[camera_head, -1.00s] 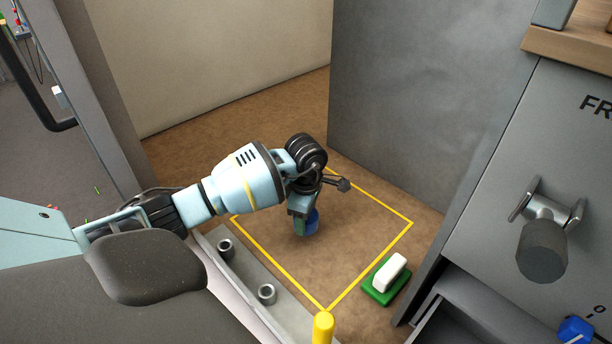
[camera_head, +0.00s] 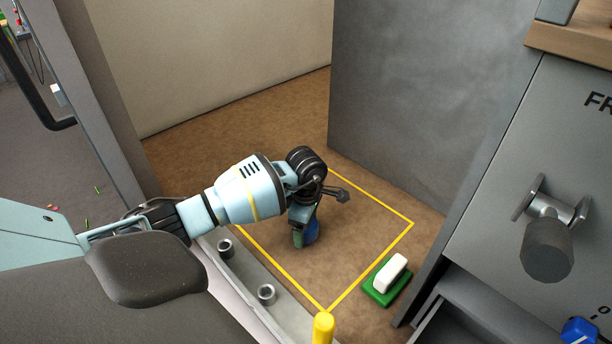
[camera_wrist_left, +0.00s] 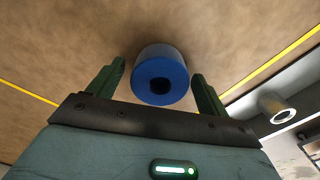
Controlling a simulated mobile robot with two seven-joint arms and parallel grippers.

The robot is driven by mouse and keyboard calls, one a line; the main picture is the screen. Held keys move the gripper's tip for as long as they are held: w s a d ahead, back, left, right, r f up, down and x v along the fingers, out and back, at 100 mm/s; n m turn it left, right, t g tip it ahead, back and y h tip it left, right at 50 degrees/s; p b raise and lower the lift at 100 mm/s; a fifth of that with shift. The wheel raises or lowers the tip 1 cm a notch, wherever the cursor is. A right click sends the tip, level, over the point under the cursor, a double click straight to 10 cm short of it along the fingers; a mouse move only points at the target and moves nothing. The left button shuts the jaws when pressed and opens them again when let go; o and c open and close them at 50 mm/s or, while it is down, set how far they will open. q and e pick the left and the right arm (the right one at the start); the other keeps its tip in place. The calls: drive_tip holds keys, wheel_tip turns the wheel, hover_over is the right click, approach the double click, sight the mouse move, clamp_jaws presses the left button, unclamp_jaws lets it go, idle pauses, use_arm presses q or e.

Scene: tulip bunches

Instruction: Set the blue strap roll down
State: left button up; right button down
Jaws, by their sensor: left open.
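The blue strap roll (camera_head: 312,232) is on the brown floor inside the yellow outlined square (camera_head: 376,262), partly hidden by my left gripper (camera_head: 303,240). In the left wrist view the roll (camera_wrist_left: 160,82) shows its blue end face with a dark centre hole. My left gripper (camera_wrist_left: 160,85) is open, with one green finger on each side of the roll. A gap shows between each finger and the roll. Whether the roll rests fully on the floor is hard to tell. My right gripper is not in view.
A green block with a white top (camera_head: 388,280) sits just outside the square at the lower right. A yellow post (camera_head: 323,328) and a grey ledge with two short metal tubes (camera_head: 267,294) stand in front. Grey panels bound the right side.

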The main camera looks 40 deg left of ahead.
use_arm(q)
drive_tip(key=shift+r, duration=0.25)
wheel_tip(320, 180, up, 12)
drive_tip(key=p, duration=0.1)
drive_tip(key=shift+f, duration=0.1)
idle(0.5)
